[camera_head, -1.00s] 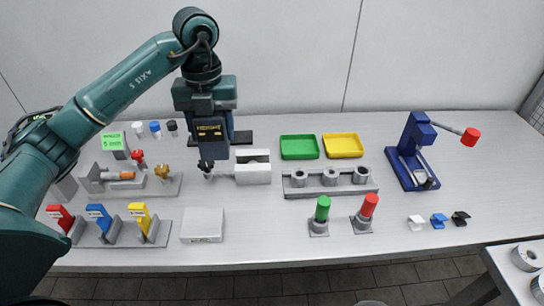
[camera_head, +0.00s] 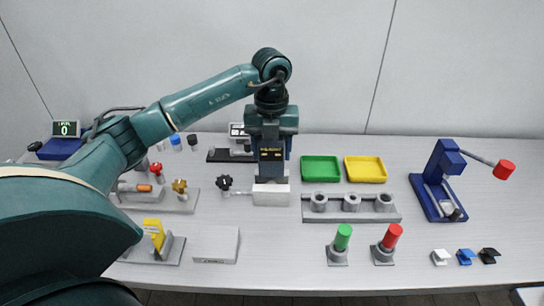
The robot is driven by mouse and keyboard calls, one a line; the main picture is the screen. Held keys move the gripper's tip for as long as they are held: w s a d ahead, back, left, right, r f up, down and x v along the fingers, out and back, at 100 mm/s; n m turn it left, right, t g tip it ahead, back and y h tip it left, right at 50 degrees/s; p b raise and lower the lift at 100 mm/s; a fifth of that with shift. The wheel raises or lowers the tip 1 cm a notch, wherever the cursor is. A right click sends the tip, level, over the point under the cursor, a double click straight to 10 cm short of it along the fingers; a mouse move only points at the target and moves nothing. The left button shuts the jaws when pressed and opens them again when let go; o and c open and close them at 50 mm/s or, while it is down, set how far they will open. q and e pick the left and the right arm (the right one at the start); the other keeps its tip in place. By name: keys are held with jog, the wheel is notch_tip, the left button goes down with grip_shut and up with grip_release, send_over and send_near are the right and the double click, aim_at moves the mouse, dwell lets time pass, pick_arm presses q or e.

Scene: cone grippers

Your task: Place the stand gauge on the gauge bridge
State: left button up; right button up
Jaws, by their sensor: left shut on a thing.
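My left gripper (camera_head: 271,179) points down in front of and above the white vise-like block (camera_head: 271,196), and its tips overlap the block's top. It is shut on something. What lies between its fingers is too hidden to name. A small pale instrument with a dark display (camera_head: 239,130) stands at the back on a long black base (camera_head: 225,156). These may be the stand gauge and the gauge bridge, but I cannot tell for sure. My gripper covers the base's right part. My right gripper is not in view.
A black knob (camera_head: 224,183) sticks out left of the block. Green (camera_head: 320,168) and yellow (camera_head: 365,169) trays stand at the back. A grey rail with cups (camera_head: 350,206) is to the right. A blue stand (camera_head: 438,180) has a red-ended lever. The front middle is fairly clear.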

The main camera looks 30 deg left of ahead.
pick_arm(q)
jog(key=shift+f, duration=1.25)
jog(key=shift+f, duration=0.15)
jog(key=o, duration=1.1)
notch_tip(320, 180, up, 12)
jog(key=shift+r, duration=0.2)
